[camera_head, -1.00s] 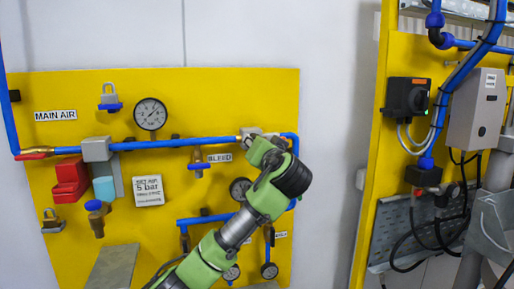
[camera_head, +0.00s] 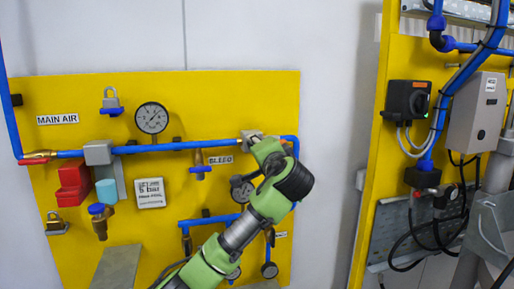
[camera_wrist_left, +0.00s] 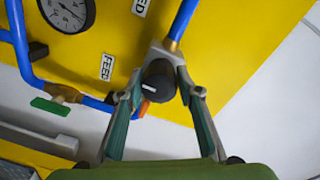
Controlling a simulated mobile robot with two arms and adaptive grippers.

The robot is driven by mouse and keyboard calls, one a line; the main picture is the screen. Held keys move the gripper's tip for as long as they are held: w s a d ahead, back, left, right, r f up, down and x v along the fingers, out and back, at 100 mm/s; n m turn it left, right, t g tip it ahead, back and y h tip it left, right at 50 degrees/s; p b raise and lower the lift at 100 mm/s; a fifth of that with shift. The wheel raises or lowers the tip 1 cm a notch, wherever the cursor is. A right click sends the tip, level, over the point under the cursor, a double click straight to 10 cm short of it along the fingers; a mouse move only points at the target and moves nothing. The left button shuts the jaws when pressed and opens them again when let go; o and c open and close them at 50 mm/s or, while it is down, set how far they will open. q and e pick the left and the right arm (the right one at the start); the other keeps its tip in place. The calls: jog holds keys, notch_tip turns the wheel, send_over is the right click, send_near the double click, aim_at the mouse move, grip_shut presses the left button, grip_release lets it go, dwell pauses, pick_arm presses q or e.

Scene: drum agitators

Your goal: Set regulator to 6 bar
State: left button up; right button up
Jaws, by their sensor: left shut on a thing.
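In the left wrist view, a black round knob (camera_wrist_left: 158,78) with a white mark sits on a grey regulator body (camera_wrist_left: 166,50) in the blue air line. My left gripper (camera_wrist_left: 158,92) has one finger on each side of the knob and is shut on it. In the head view, my left gripper (camera_head: 264,147) is at the right part of the yellow panel and hides the knob. A white sign (camera_head: 150,193) seems to read 5 bar, but its print is blurred. A gauge (camera_head: 241,189) is partly hidden by my arm; its reading is too small to tell.
A larger gauge (camera_head: 152,118) stands above the blue pipe (camera_head: 150,147). A bleed valve (camera_head: 200,170), a red lockout block (camera_head: 73,183) and a padlock (camera_head: 110,101) are on the panel. A grey box (camera_head: 476,111) and cables are on the right-hand panel.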

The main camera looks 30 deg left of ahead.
pick_arm(q)
jog(key=shift+r, duration=0.1)
jog(key=o, duration=1.1)
jog(key=v, duration=1.2)
